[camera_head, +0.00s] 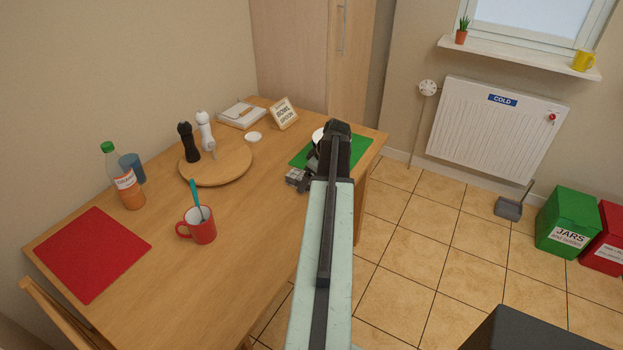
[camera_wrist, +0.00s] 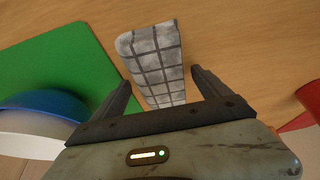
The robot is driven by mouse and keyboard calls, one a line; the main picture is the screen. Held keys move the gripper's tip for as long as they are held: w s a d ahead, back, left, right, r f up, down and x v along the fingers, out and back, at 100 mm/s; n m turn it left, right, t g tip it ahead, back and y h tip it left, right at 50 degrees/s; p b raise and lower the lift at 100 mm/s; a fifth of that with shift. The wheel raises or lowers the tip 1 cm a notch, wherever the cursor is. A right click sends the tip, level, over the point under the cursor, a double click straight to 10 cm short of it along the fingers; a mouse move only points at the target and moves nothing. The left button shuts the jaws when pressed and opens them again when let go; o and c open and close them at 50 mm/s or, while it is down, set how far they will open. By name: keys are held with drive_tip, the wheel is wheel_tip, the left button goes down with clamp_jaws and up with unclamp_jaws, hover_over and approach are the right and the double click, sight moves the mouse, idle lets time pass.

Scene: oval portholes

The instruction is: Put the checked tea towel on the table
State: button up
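The checked tea towel (camera_wrist: 155,52) is a folded grey bundle with dark lines. In the wrist view it lies on the bare wooden table (camera_wrist: 235,35), beside the green mat. In the head view a small part of the towel (camera_head: 295,176) shows left of my arm. My gripper (camera_wrist: 160,78) is open, with one finger on each side of the towel's near part. A narrow gap shows between the towel and each finger. In the head view my gripper (camera_head: 312,168) is over the table's right part, its fingers mostly hidden by my wrist.
A green mat (camera_head: 359,151) holds a blue and white bowl (camera_wrist: 45,105) beside my gripper. A red mug (camera_head: 202,230), round board (camera_head: 225,172), bottle (camera_head: 128,188) and red mat (camera_head: 95,253) are on the table. Bare wood lies between the mug and my gripper.

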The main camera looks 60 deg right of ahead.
drive_tip(key=shift+r, duration=0.15)
drive_tip(key=shift+s+r+p, duration=0.1)
drive_tip(key=shift+r+p, duration=0.25)
drive_tip(key=shift+p, duration=0.15)
drive_tip(key=p+v, duration=1)
drive_tip(key=v, duration=0.1)
drive_tip(key=shift+r, duration=0.15)
